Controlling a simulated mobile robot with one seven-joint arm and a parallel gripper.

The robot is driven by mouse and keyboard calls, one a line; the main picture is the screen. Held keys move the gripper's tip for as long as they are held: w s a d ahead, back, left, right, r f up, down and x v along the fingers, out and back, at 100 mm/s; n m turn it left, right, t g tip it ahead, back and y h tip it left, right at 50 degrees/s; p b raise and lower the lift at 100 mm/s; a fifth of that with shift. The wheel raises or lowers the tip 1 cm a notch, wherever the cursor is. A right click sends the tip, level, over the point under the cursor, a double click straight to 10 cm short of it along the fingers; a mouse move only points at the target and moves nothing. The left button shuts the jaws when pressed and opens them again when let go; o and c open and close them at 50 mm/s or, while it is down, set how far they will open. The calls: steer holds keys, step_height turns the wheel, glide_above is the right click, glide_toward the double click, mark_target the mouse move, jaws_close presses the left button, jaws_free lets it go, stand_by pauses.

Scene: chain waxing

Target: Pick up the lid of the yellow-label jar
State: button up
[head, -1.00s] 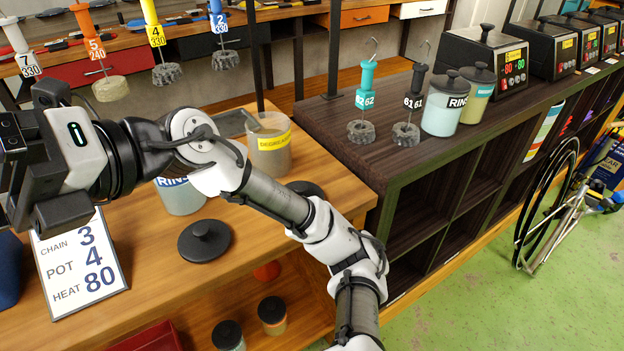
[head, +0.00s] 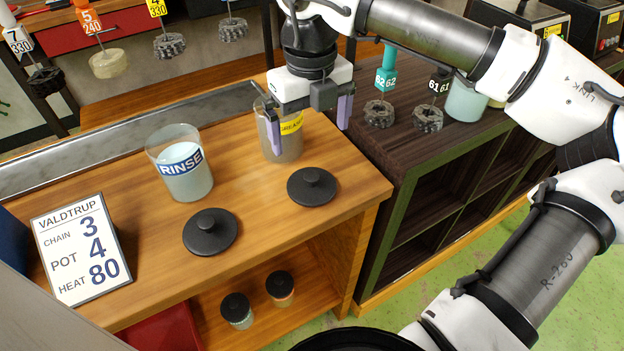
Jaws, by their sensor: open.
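The yellow-label jar (head: 285,148) stands uncovered on the wooden bench, with greyish-brown contents. A round black lid with a knob (head: 312,187) lies flat on the bench just in front and right of it. A second, similar black lid (head: 210,232) lies further left, in front of the RINSE jar (head: 183,170). My gripper (head: 309,120) is open and empty, fingers pointing down, above and beyond the nearer lid. Its left finger overlaps the yellow-label jar in the picture; I cannot tell whether they touch. Part of the jar's rim is hidden.
A sign reading chain 3, pot 4, heat 80 (head: 80,250) stands at the bench's left. Two small lidded jars, one of them at the right (head: 281,288), are on the shelf below. The dark cabinet (head: 400,165) adjoins at right. The bench front around the lids is clear.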

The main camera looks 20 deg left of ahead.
glide_above(312, 176)
steer(key=f, duration=0.6)
steer(key=shift+w+a+p, duration=0.2)
steer(key=shift+a+p, duration=0.05)
steer(key=shift+p, duration=0.1)
steer(key=shift+s+d+f+p, duration=0.15)
steer(key=shift+f+p, duration=0.85)
steer(key=shift+f, duration=1.7)
steer(key=c, duration=0.8)
